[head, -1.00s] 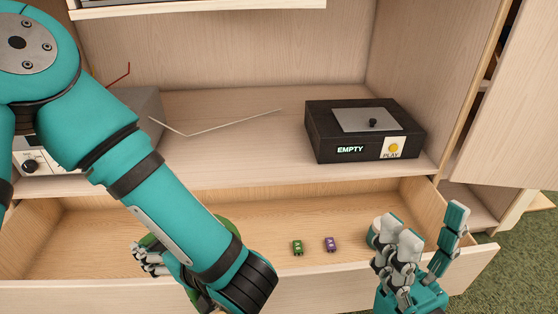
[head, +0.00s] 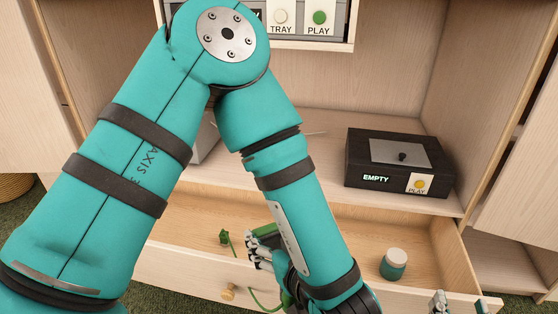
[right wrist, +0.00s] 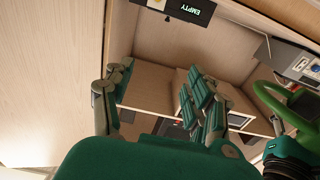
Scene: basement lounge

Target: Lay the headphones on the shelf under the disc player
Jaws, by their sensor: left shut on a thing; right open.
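A silver device with TRAY and PLAY buttons (head: 300,20), likely the disc player, sits at the top edge of the head view. Below it is a pale wooden shelf (head: 325,165), partly hidden by my left arm. My left gripper (head: 262,252) is shut on a green thing (head: 265,231), apparently the headphones, over the open drawer; my arm hides most of it. A green cord (head: 262,303) and plug (head: 224,238) hang beside it. A green curved band (right wrist: 292,100) shows in the right wrist view. My right gripper (head: 458,304) is open and empty at the lower right.
A black box reading EMPTY (head: 365,165) stands on the shelf's right part. The open drawer (head: 190,275) juts out below, with a white-lidded teal jar (head: 394,265) inside. A grey device (head: 205,142) is mostly behind my left arm. The shelf's middle looks largely clear.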

